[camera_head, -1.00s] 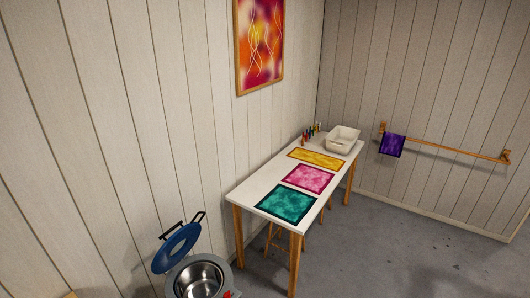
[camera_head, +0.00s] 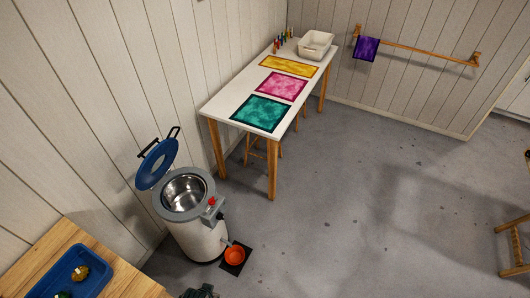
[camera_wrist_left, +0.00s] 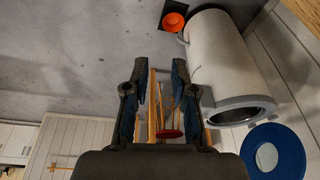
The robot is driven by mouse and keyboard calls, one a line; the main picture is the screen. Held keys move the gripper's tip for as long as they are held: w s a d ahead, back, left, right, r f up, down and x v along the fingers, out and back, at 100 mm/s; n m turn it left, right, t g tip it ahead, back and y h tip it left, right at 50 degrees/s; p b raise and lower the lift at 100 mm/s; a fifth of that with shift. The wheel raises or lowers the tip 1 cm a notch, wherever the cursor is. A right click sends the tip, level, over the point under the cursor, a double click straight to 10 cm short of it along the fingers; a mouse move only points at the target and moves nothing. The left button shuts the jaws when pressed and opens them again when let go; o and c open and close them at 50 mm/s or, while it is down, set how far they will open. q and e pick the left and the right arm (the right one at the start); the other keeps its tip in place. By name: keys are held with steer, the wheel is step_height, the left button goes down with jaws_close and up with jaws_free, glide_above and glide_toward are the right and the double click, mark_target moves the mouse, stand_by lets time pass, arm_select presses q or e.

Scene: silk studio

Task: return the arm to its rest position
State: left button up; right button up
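My left gripper (camera_wrist_left: 160,80) shows in the left wrist view with its two dark, blue-padded fingers apart. Nothing is between the fingers; a stool with a red seat (camera_wrist_left: 170,134) shows behind them in the distance. In the head view, only a small dark part that looks like my gripper shows at the bottom edge, left of centre, mostly cut off. My right gripper is not in view.
A steel-lined pot unit (camera_head: 196,230) with a raised blue lid (camera_head: 157,163) stands left, an orange bowl (camera_head: 235,255) beside its base. A wooden table with a blue tray (camera_head: 94,284) is bottom left. A white table (camera_head: 226,101) holds coloured cloths. Grey floor (camera_head: 370,200) is clear.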

arm_select(q)
steer(key=s+f+g, duration=0.1)
steer(key=s+f, duration=0.2)
steer(key=f, duration=0.9)
steer(key=s+f, duration=0.4)
steer(key=f, duration=0.8)
steer(key=s+a+f+g, duration=0.1)
steer(key=s+a+f, duration=0.2)
steer(key=s+f, duration=0.7)
steer(key=s, duration=0.4)
steer(key=shift+a+f, duration=0.2)
steer(key=shift+f, duration=0.2)
